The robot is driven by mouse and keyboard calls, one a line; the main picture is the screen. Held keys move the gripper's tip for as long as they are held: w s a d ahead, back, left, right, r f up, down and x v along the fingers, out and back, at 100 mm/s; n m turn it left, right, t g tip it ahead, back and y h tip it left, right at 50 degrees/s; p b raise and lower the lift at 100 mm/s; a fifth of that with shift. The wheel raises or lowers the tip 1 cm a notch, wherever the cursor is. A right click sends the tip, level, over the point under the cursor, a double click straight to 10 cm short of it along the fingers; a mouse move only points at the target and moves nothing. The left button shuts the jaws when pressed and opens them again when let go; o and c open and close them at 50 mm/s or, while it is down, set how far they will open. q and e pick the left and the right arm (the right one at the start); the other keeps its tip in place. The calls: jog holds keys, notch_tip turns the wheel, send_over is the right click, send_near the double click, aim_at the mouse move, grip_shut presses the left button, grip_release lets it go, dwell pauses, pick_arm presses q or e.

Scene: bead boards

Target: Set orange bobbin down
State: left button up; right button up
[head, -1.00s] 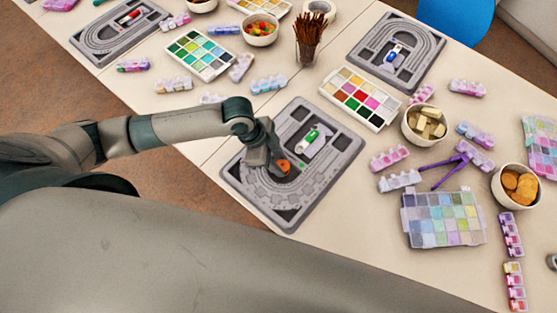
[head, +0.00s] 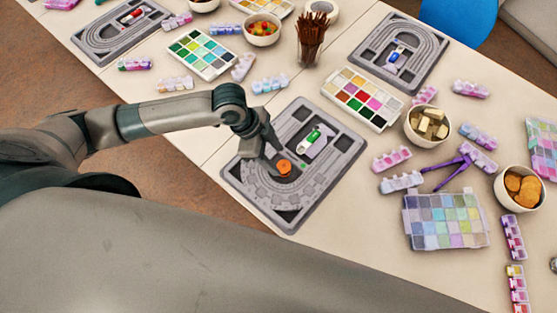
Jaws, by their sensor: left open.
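The orange bobbin (head: 284,167) sits on the near grey bead board (head: 286,214), toward its left-middle part. My left gripper (head: 271,152) is open just behind and to the left of the bobbin. From this angle I cannot tell whether a fingertip still touches it. A green and white bobbin or tube (head: 315,139) lies in the middle of the same board. My right gripper is not in view.
A paint palette (head: 361,98) and a bowl of blocks (head: 428,126) stand right of the board. Purple tweezers (head: 452,168) and a clear bead box (head: 445,221) lie further right. A cup of brown sticks (head: 311,40) stands behind.

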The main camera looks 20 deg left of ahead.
pick_arm(q)
jog(key=b+v, duration=0.1)
jog(key=v, duration=0.7)
jog(key=shift+f, duration=0.1)
dwell(0.6)
